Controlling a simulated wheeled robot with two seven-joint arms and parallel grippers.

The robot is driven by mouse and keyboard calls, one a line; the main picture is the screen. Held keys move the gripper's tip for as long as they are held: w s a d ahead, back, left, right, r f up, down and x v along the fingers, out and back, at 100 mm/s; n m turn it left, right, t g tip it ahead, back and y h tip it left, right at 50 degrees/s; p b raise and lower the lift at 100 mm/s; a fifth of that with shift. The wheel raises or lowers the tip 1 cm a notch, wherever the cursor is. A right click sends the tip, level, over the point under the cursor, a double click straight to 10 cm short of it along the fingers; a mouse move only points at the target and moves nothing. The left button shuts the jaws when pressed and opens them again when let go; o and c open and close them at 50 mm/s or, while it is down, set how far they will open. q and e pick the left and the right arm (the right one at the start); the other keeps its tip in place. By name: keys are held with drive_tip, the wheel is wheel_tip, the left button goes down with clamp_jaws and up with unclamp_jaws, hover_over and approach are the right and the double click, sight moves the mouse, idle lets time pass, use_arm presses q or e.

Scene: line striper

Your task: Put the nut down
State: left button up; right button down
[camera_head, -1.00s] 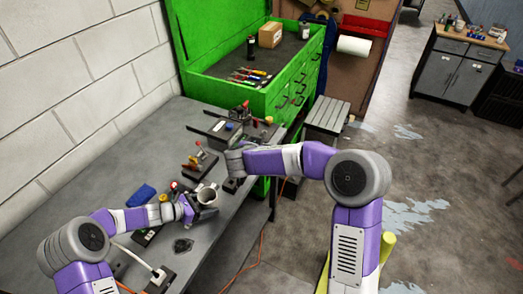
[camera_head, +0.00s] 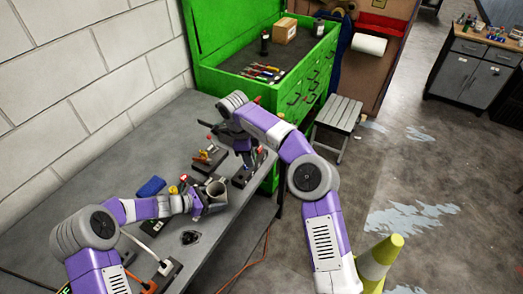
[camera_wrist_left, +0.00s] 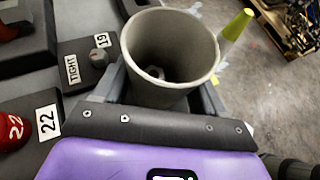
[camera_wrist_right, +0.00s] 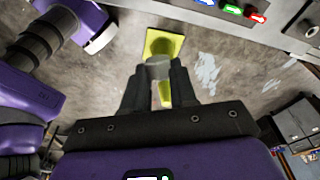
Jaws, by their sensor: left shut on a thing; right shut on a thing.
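My left gripper (camera_wrist_left: 155,85) is shut on a grey metal cup (camera_head: 216,190), held over the front part of the bench; the cup's open mouth also fills the middle of the left wrist view (camera_wrist_left: 170,25). A small nut (camera_wrist_left: 155,72) lies inside, deep in the cup. My right gripper (camera_wrist_right: 159,76) is shut on a small grey piece (camera_wrist_right: 159,66), which looks like a nut; its shape is blurred. In the head view this gripper is over the far part of the bench, and its fingertips are largely hidden.
The grey bench (camera_head: 75,205) carries black tool blocks, a blue box (camera_head: 151,187), a black piece (camera_head: 189,237) and a block labelled TIGHT 19 (camera_wrist_left: 85,62). A green tool chest (camera_head: 225,88) stands behind. A stool (camera_head: 340,114) and a yellow cone (camera_head: 378,262) stand on the floor.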

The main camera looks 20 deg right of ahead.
drive_tip(key=s+a+r+m+t+y, duration=0.25)
drive_tip(key=a+m, duration=0.25)
drive_tip(key=a, duration=0.7)
hover_over(217, 184)
drive_tip(key=s, duration=0.4)
drive_tip(key=shift+g+y, duration=0.25)
drive_tip(key=shift+w+d+f, duration=0.1)
drive_tip(key=shift+f, duration=4.5)
drive_tip(key=c, duration=0.8)
unclamp_jaws()
wheel_tip(217, 184, up, 7)
